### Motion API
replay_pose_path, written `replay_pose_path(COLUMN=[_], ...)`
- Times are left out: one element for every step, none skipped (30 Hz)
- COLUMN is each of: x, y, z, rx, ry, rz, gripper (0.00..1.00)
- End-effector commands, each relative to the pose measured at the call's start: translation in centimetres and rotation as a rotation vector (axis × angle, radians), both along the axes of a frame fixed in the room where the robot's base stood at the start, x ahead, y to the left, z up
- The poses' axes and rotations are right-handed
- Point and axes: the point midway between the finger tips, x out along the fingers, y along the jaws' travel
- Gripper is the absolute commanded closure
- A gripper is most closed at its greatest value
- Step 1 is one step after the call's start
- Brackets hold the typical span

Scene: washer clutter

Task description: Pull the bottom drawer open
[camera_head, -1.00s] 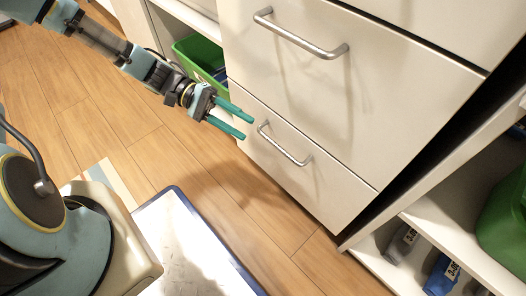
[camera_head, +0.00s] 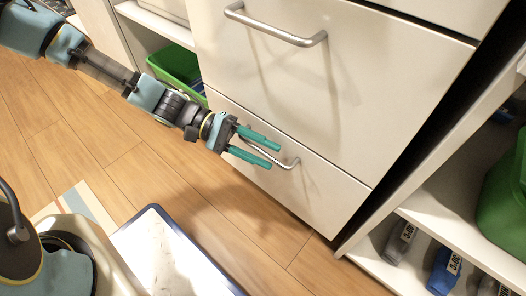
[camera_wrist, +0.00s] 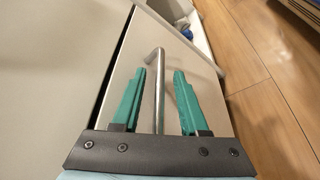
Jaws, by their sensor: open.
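The bottom drawer (camera_head: 318,190) has a pale front and looks closed. Its metal bar handle (camera_head: 288,164) is partly hidden behind my gripper in the head view. My gripper (camera_head: 276,155) has two green fingers, open, pointing to the right along the handle in front of the drawer. The handle is not clamped. The wrist view also shows the bottom drawer front (camera_wrist: 185,60).
A larger drawer (camera_head: 300,95) with its own bar handle (camera_head: 275,25) is above. A green bin (camera_head: 178,68) is on a shelf at left. Open shelves with bottles (camera_head: 442,270) stand at right.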

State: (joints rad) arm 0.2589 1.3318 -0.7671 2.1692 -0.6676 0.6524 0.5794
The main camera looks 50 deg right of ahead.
Motion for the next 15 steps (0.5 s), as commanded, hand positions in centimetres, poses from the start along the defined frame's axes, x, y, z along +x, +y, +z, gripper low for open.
replay_pose_path(x=[-0.02,-0.02,-0.01,-0.01,0.00,0.00,0.00,0.01,0.01,0.01,0.01,0.01,0.02,0.02,0.02], y=[0.00,0.00,0.00,0.00,0.01,0.01,0.01,0.02,0.02,0.02,0.02,0.02,0.02,0.02,0.02], z=[0.02,0.02,0.03,0.03,0.03,0.03,0.03,0.02,0.02,0.02,0.02,0.02,0.03,0.03,0.03], rx=[0.000,0.000,0.000,0.000,0.000,0.000,0.000,0.000,0.000,0.000,0.000,0.000,0.000,0.000,0.000], ry=[0.000,0.000,0.000,0.000,0.000,0.000,0.000,0.000,0.000,0.000,0.000,0.000,0.000,0.000,0.000], rz=[0.000,0.000,0.000,0.000,0.000,0.000,0.000,0.000,0.000,0.000,0.000,0.000,0.000,0.000,0.000], gripper=[0.56,0.56,0.56,0.56,0.56,0.60,0.63,0.67,0.71,0.74,0.78,0.82,0.86,0.89,0.94])
